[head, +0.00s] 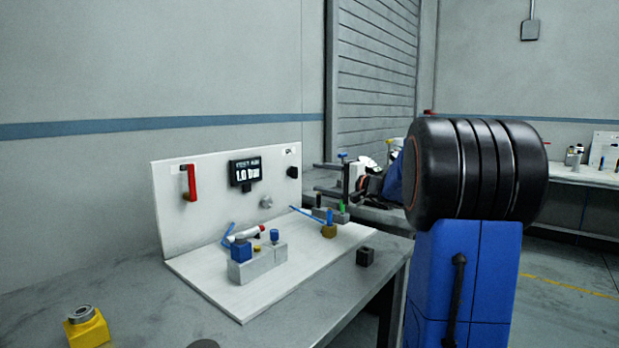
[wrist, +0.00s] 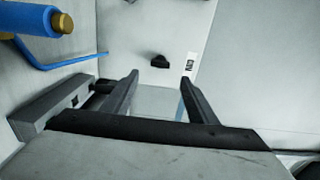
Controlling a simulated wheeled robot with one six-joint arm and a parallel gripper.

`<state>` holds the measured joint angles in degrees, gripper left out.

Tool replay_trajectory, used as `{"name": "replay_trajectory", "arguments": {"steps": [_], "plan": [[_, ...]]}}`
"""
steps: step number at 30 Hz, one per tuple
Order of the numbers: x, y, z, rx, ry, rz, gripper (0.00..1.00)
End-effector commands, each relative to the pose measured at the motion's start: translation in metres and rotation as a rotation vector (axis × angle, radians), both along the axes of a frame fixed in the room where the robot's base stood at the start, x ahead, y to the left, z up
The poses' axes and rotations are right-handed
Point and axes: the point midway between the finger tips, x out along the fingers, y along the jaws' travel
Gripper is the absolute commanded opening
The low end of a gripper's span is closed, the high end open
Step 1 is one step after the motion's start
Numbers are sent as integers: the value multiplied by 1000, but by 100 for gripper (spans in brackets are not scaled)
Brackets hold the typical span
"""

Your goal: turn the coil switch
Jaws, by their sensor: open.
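The coil switch looks to be the small black knob (wrist: 160,61) on the pale panel in the wrist view, beside a small white label (wrist: 191,63). In the head view a black knob (head: 292,172) sits near the right edge of the upright white panel (head: 220,165). My gripper (wrist: 159,78) is open and empty in the wrist view. The knob shows beyond its fingertips, between them in the picture, and looks apart from them. I cannot clearly make out the gripper in the head view.
The panel also has a red handle (head: 190,182), a small display (head: 245,172) and a grey knob (head: 266,202). A grey block (head: 258,265) with blue parts stands on the white base. A blue rod (wrist: 70,62) crosses the wrist view's left. A yellow block (head: 87,328) is at front left.

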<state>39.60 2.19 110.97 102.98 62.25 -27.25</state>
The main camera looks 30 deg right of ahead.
Motion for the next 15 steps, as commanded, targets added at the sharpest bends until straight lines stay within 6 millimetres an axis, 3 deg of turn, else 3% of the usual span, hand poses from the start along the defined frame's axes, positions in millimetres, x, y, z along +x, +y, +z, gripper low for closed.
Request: {"name": "replay_trajectory", "arguments": {"steps": [6, 15], "plan": [[-40, -16, 0, 1, 0, -3, 53], [-67, -25, 0, 0, 1, -1, 53]]}}
